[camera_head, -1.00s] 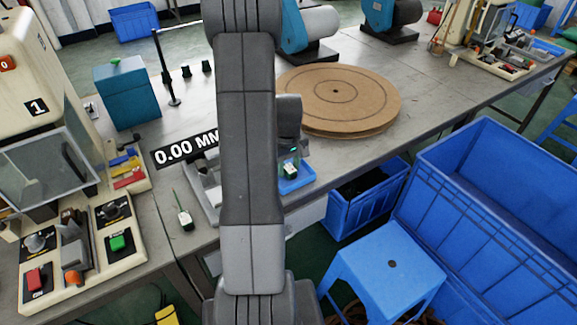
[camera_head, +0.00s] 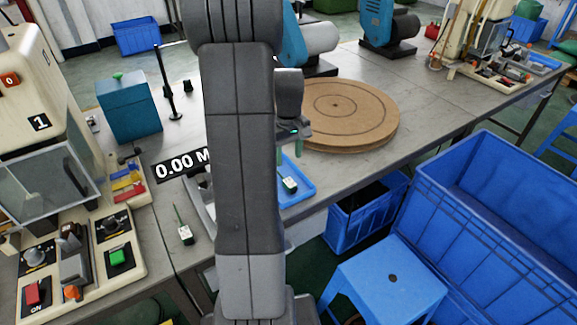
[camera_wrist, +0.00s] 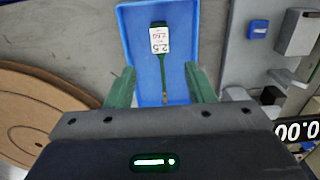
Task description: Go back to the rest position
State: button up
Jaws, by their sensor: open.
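My gripper (camera_wrist: 161,88) is open and empty in the wrist view, its two green fingers spread apart above a blue tray. In the head view my gripper (camera_head: 288,150) shows partly beside my arm, which hides part of the table. The blue tray (camera_wrist: 190,22) lies on the table and also shows in the head view (camera_head: 302,189). A socket piece with a white label and green stem (camera_wrist: 160,40) lies in the tray, between the fingers in the picture and apart from them.
A second socket piece (camera_head: 185,233) lies on the table at left, near the moulding machine (camera_head: 25,110). A round brown turntable (camera_head: 350,112) stands behind the tray. A blue stool (camera_head: 385,280) and blue crates (camera_head: 500,200) stand at right, off the table.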

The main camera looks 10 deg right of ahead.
aim_at(289, 181)
jog(key=shift+r, duration=0.7)
notch_tip(289, 181, down, 12)
jog(key=shift+f, duration=0.1)
jog(key=shift+w+r, duration=0.1)
jog(key=shift+r, duration=1.65)
jog(key=shift+f, duration=0.1)
